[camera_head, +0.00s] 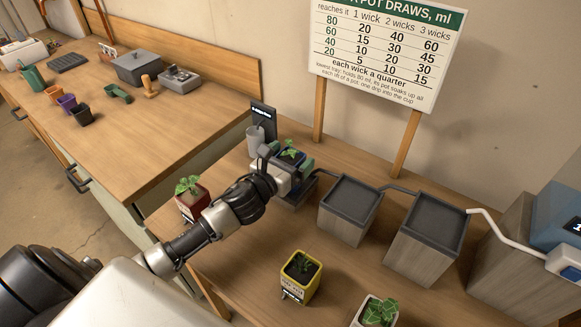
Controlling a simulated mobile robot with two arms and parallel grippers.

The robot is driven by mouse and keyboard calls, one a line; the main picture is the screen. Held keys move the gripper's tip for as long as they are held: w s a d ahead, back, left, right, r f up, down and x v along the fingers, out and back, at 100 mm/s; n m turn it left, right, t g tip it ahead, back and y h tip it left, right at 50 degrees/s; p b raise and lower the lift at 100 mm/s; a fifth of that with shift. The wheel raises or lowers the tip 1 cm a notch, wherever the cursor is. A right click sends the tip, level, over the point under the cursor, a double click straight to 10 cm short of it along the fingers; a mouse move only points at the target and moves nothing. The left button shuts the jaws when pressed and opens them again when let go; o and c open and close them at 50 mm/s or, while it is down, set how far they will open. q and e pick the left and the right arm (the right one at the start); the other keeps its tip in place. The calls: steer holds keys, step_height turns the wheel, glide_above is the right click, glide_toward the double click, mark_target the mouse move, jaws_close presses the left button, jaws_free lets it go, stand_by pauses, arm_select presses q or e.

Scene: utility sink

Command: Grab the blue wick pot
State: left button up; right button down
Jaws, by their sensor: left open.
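The blue wick pot (289,160) holds a small green plant and stands at the back of the near bench, just beyond my left gripper. My left arm comes in from the lower left. My left gripper (296,173) is open at the pot, and its jaws partly cover the pot. I cannot tell whether the jaws touch it. What the pot stands on is mostly hidden. My right gripper is not in view.
A red pot (194,203) stands beside my arm, a yellow pot (300,278) in front, and a white pot (374,312) at the bottom edge. Two dark-topped grey blocks (350,212) (427,240) stand right of the gripper. A chart sign (385,50) stands behind.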

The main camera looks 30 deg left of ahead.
arm_select(q)
steer(key=shift+c, duration=0.2)
steer(key=c, duration=1.1)
steer(key=shift+r, duration=0.15)
